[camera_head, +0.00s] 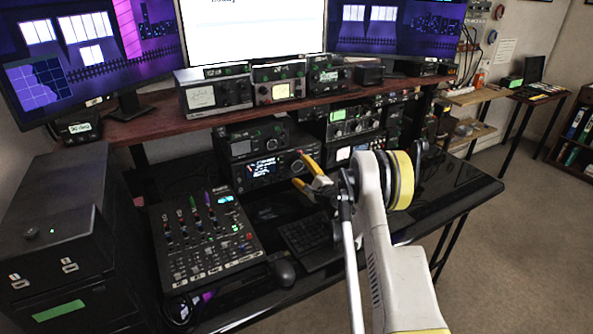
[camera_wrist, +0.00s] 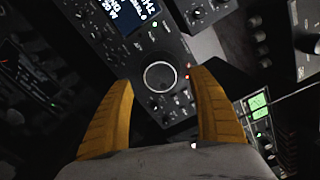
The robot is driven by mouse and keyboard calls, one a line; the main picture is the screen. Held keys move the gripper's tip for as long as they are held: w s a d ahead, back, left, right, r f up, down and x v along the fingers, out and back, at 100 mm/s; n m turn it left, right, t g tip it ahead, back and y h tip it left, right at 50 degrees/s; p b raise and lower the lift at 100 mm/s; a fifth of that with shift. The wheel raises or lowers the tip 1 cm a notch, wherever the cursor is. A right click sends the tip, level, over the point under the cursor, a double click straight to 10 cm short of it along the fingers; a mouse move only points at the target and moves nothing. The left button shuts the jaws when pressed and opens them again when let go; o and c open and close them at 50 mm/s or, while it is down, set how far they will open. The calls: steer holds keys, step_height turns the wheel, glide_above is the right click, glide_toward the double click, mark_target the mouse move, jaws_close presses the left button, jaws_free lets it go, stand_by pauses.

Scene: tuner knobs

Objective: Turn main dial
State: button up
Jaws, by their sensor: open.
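The main dial (camera_wrist: 160,77) is a large round dark knob with a pale rim on the front of a black radio. In the wrist view it lies between and beyond the tips of my yellow gripper fingers (camera_wrist: 162,85). The fingers are apart, with nothing between them. In the head view the radio (camera_head: 262,171) with its lit screen sits under the shelf, and my gripper (camera_head: 304,170) is in front of its right side. The gripper partly covers that side, so the dial is hard to make out there. I cannot tell the exact gap between fingertips and dial.
Small knobs and buttons surround the dial. Other radios (camera_head: 354,122) stand above and to the right. A mixer (camera_head: 205,240), keyboard (camera_head: 308,238) and mouse (camera_head: 283,272) lie on the black desk (camera_head: 440,205). A black cabinet (camera_head: 50,235) stands at left. Open floor (camera_head: 520,240) is at right.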

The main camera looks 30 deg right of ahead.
mark_target(297, 166)
steer(key=shift+w+a+b, duration=0.1)
steer(key=shift+w+b, duration=0.3)
steer(key=shift+w, duration=1.35)
steer(key=shift+c, duration=0.3)
steer(key=c, duration=1.1)
steer(key=shift+n, duration=0.3)
steer(key=shift+c, duration=0.2)
steer(key=o, duration=1.2)
steer(key=s, duration=1.2)
steer(key=shift+d, duration=0.2)
